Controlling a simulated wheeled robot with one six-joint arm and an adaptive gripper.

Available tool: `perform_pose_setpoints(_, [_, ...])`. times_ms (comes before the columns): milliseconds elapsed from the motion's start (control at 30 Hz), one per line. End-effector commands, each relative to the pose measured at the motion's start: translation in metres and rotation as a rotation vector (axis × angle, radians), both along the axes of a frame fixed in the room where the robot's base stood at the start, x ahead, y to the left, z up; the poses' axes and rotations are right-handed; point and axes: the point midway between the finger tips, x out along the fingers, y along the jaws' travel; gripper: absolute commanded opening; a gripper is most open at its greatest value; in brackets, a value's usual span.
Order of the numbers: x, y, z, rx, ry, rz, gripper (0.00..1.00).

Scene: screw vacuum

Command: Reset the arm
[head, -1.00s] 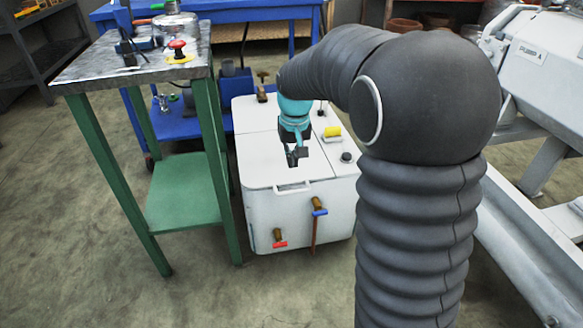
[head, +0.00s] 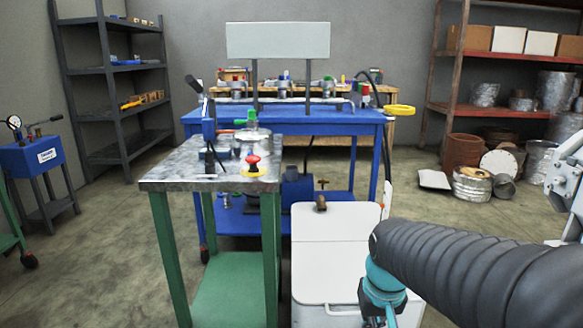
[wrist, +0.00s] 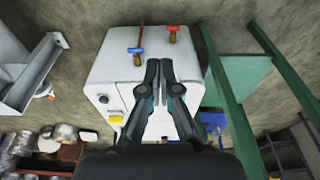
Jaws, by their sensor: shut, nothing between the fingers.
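My gripper (wrist: 159,68) is shut, with its two dark fingers together and nothing between them. In the head view, the teal wrist at the end of my arm sits at the bottom, right of centre; the fingers (head: 388,318) are partly cut off by the frame's lower edge. In the wrist view, the fingers are in front of a white cabinet (wrist: 105,72). The cabinet also shows in the head view (head: 322,255), partly hidden by my arm. I cannot tell whether the fingers touch it.
A green-legged table (head: 165,185) with a metal top stands left of the cabinet. A blue workbench (head: 352,117) is behind. Shelves (head: 480,107) with metal containers stand at back right.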

Motion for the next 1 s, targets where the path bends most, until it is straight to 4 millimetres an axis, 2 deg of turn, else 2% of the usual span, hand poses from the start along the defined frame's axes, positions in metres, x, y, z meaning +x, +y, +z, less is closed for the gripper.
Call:
perform_pose_setpoints(33, [-0.015, -0.001, 0.009, 0.001, -0.023, -0.001, 0.0])
perform_pose_setpoints(200, [-0.057, -0.003, 0.025, 0.001, -0.091, -0.004, 0.0])
perform_pose_setpoints(433, [-0.101, -0.006, 0.046, 0.003, -0.197, -0.011, 0.0])
perform_pose_setpoints(533, [-0.11, -0.006, 0.057, 0.002, -0.241, -0.015, 0.0])
perform_pose_setpoints(700, [-0.115, -0.007, 0.073, 0.002, -0.293, -0.017, 0.0])
perform_pose_setpoints(1000, [-0.116, -0.007, 0.074, 0.003, -0.296, -0.018, 0.0])
